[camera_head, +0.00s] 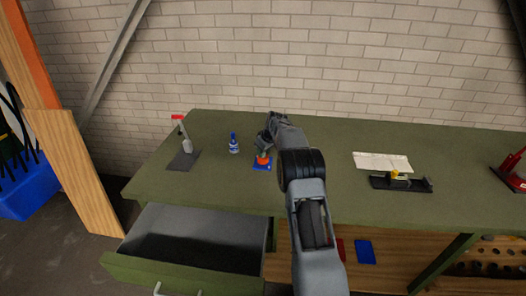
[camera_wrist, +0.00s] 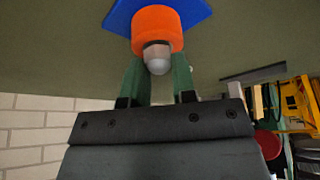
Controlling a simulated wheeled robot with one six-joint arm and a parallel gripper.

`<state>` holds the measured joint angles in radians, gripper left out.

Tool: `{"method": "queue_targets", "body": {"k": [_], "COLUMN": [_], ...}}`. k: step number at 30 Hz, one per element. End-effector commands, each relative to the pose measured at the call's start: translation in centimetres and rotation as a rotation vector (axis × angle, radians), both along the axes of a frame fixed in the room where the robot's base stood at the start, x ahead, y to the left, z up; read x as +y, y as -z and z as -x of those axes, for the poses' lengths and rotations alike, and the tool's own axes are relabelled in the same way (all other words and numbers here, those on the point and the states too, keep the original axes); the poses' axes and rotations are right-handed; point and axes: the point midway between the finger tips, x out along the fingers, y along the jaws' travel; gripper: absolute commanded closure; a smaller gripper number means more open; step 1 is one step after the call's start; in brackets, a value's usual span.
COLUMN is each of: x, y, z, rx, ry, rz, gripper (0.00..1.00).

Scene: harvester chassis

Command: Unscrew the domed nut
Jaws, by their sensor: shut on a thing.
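The domed nut (camera_wrist: 158,65) is a small grey rounded piece at the end of an orange cylinder (camera_wrist: 157,28) in the wrist view. The cylinder stands on a blue square plate (camera_wrist: 121,16). In the head view the orange cylinder (camera_head: 264,161) and blue plate (camera_head: 257,168) sit on the green bench, and the nut is hidden by my gripper (camera_head: 264,150). My gripper also shows in the wrist view (camera_wrist: 158,57), with one green finger on each side of the nut, shut on it. The fingertips reach up to the orange cylinder.
On the green bench (camera_head: 330,193), a blue bottle (camera_head: 234,145) and a red-topped tool on a dark plate (camera_head: 184,160) stand left of the fixture. A white sheet (camera_head: 381,162) and a black holder (camera_head: 401,184) lie right. A drawer (camera_head: 190,240) is open below.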

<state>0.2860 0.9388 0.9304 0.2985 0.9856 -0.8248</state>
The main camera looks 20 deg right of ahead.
Motion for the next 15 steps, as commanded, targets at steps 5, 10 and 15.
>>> {"method": "queue_targets", "body": {"k": [5,10,15], "x": [-0.06,-0.05,-0.04], "y": [-0.18,-0.19,-0.13], "z": [-0.03,-0.02,-0.01], "rx": [0.001,0.0,0.001], "ry": [-0.181,-0.321,-0.394], "rz": [0.0,0.0,0.0], "gripper": [1.0,1.0,1.0]}}
